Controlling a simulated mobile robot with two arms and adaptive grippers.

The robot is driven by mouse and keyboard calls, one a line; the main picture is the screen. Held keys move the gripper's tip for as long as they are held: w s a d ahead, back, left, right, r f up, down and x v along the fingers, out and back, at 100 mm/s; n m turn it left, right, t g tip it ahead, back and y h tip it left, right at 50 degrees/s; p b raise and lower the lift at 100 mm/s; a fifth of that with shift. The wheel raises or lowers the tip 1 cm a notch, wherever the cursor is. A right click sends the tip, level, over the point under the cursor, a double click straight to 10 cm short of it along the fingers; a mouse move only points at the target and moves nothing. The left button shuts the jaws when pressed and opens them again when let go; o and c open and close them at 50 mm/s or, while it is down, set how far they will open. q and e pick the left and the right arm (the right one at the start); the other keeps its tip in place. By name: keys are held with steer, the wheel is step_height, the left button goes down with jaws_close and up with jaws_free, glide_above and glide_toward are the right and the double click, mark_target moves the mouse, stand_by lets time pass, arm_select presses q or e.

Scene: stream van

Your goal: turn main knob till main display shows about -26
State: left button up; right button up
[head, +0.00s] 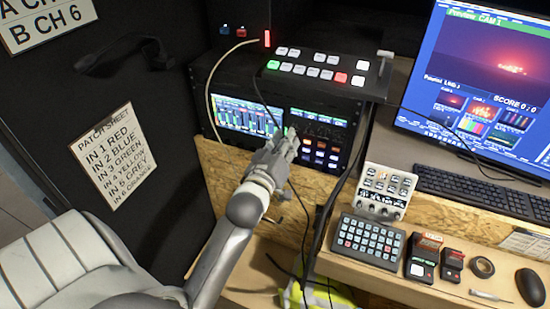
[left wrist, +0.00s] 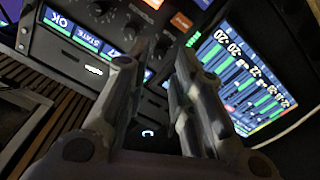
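My left gripper (head: 287,143) is in front of the rack, between the blue meter screen (head: 238,117) and the panel of lit buttons (head: 320,142). In the left wrist view my left gripper (left wrist: 162,48) has its two fingers apart, with no object clearly held between them. The meter screen (left wrist: 245,85) shows there tilted, with green bars and digits I cannot read surely. Dark round knobs (left wrist: 132,30) sit on the panel beyond the fingertips. I cannot tell which one is the main knob, nor read -26 on any display. My right gripper is out of view.
A switcher with lit buttons (head: 315,68) tops the rack. Cables hang beside my left gripper. A small mixer (head: 384,190), a button pad (head: 366,241), a keyboard (head: 480,192) and a monitor (head: 480,80) stand to the right. A pale seat (head: 60,265) is at lower left.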

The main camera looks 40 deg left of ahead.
arm_select(q)
steer(key=v, duration=0.8)
steer(key=shift+s, duration=0.1)
steer(key=s+d+f+m+g+h, duration=0.1)
steer(key=s+d+f+m+g, duration=0.15)
steer(key=f, duration=0.95)
steer(key=s+d+f+m+g+h, duration=0.1)
steer(key=d+f+g+h, duration=0.15)
steer(key=f, duration=1.05)
steer(key=s+d+f+m+g+h, duration=0.1)
steer(key=d+f+m+g, duration=0.15)
steer(key=f, duration=0.95)
steer(key=s+f+m+g, duration=0.1)
steer(key=s+f+g, duration=0.2)
steer(key=s+f, duration=0.5)
steer(key=s+f+m+g, duration=0.1)
steer(key=s+f+g, duration=0.2)
steer(key=s+f, duration=0.5)
steer(key=s+f+m+g, duration=0.2)
steer(key=s+f, duration=0.6)
steer(key=s, duration=0.9)
steer(key=shift+s+g, duration=0.15)
steer(key=shift+g, duration=0.3)
steer(key=shift+a+f, duration=0.1)
